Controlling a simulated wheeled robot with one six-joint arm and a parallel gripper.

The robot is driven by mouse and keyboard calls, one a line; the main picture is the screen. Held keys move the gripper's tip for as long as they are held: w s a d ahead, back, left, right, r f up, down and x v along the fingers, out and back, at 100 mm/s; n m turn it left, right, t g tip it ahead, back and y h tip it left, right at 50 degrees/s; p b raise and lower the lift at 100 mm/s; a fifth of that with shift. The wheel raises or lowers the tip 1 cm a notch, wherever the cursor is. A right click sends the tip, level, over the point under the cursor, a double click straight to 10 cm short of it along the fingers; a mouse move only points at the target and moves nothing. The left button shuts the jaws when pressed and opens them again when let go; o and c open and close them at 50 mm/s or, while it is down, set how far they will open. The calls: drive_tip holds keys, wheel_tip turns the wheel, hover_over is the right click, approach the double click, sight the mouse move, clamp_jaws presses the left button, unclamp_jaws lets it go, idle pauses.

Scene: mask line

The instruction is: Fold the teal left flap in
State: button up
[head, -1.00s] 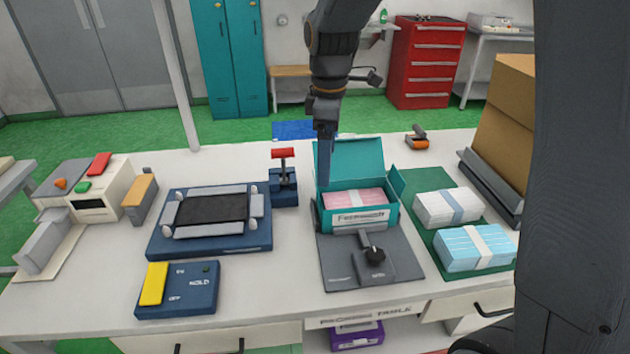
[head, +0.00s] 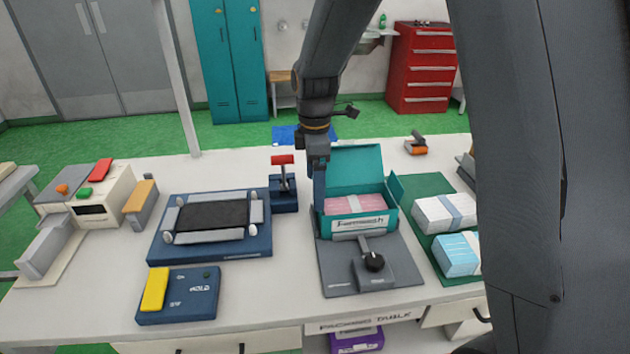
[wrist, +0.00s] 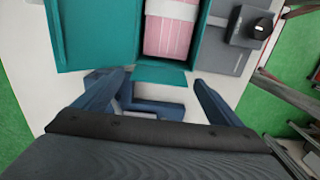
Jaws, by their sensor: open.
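The teal box (head: 385,217) stands open on a grey fixture, its large lid (head: 355,165) raised at the back. A pink stack with a white band (head: 362,204) lies inside; it also shows in the wrist view (wrist: 168,38). The right flap (head: 395,188) is spread outward. The teal left flap (wrist: 160,73) sticks out from the box's end, between my fingertips in the wrist view; in the head view my gripper mostly hides it. My gripper (head: 319,206) is open, low beside the box's left end. I cannot tell whether it touches the flap.
A black knob (head: 374,262) stands on the fixture (head: 335,275) in front of the box. A blue stand with a red top (head: 283,185) is close to the left of my gripper. White (head: 430,215) and blue (head: 455,257) banded stacks lie on the green mat at right.

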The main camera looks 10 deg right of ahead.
drive_tip(key=c, duration=1.1)
drive_tip(key=d+y+b, duration=0.1)
drive_tip(key=y+b, duration=0.1)
drive_tip(key=d+y+b, duration=0.1)
drive_tip(key=y+b, duration=0.1)
drive_tip(key=shift+w+d+f, duration=0.1)
drive_tip(key=shift+d+f, duration=0.2)
drive_tip(key=shift+f, duration=0.1)
drive_tip(key=y+b, duration=0.1)
drive_tip(key=b, duration=0.2)
drive_tip(key=d+y+b, duration=0.1)
drive_tip(key=y+b, duration=0.1)
drive_tip(key=d+f+y+b, duration=0.1)
drive_tip(key=b, duration=0.2)
drive_tip(key=shift+b, duration=0.35)
drive_tip(key=y+b, duration=0.2)
drive_tip(key=d+f+y+b, duration=0.1)
drive_tip(key=y+b, duration=0.1)
drive_tip(key=b, duration=0.1)
drive_tip(key=shift+d+b, duration=0.2)
drive_tip(key=shift+b, duration=0.1)
